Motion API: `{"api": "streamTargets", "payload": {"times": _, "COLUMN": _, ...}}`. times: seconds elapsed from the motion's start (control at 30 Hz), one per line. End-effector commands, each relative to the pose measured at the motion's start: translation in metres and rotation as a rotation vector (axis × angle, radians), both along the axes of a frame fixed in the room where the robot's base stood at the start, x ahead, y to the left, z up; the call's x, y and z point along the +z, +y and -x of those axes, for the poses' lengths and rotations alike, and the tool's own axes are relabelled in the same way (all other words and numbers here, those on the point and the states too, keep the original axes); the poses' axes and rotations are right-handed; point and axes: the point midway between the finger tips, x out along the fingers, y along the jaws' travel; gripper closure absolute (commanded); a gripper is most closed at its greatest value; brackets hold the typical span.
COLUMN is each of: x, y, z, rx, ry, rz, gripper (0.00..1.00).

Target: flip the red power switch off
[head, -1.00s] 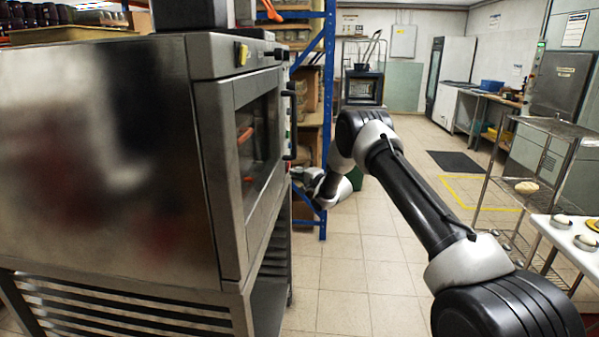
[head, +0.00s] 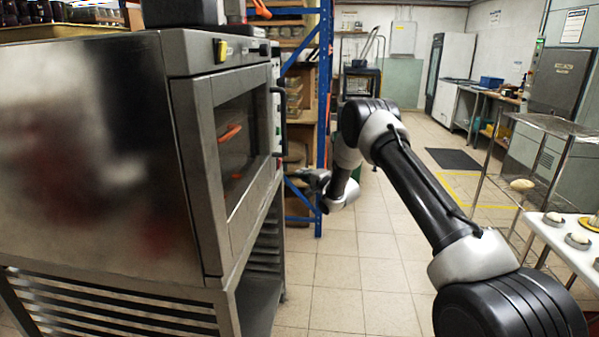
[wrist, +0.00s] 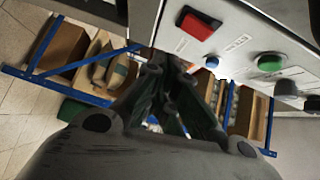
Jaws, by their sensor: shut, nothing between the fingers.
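The red power switch (wrist: 197,26) is a red rocker in a dark frame on a pale control panel (wrist: 232,45), at the top of the wrist view. My gripper (wrist: 168,62) is shut and empty, its fingers reaching up the wrist view towards the panel's lower edge. The fingertips are below and left of the switch in the picture; I see no contact with it. In the head view my gripper (head: 314,182) is small, beside the front of the steel oven (head: 190,130). The switch cannot be made out there.
A green button (wrist: 270,62), a blue light (wrist: 212,62) and a dark knob (wrist: 286,88) are near the switch. A blue-framed shelf (head: 325,100) with boxes stands behind my gripper. Free tiled floor (head: 375,265) lies right of the oven. A white table (head: 565,240) is far right.

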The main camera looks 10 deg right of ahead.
Motion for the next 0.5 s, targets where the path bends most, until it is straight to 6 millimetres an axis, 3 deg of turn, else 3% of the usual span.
{"api": "streamTargets", "payload": {"times": 0.3, "x": -0.006, "y": -0.022, "z": 0.044, "rx": 0.000, "ry": 0.001, "rz": 0.000, "gripper": 1.00}}
{"api": "streamTargets", "payload": {"times": 0.5, "x": -0.009, "y": -0.029, "z": 0.058, "rx": 0.000, "ry": 0.001, "rz": 0.000, "gripper": 1.00}}
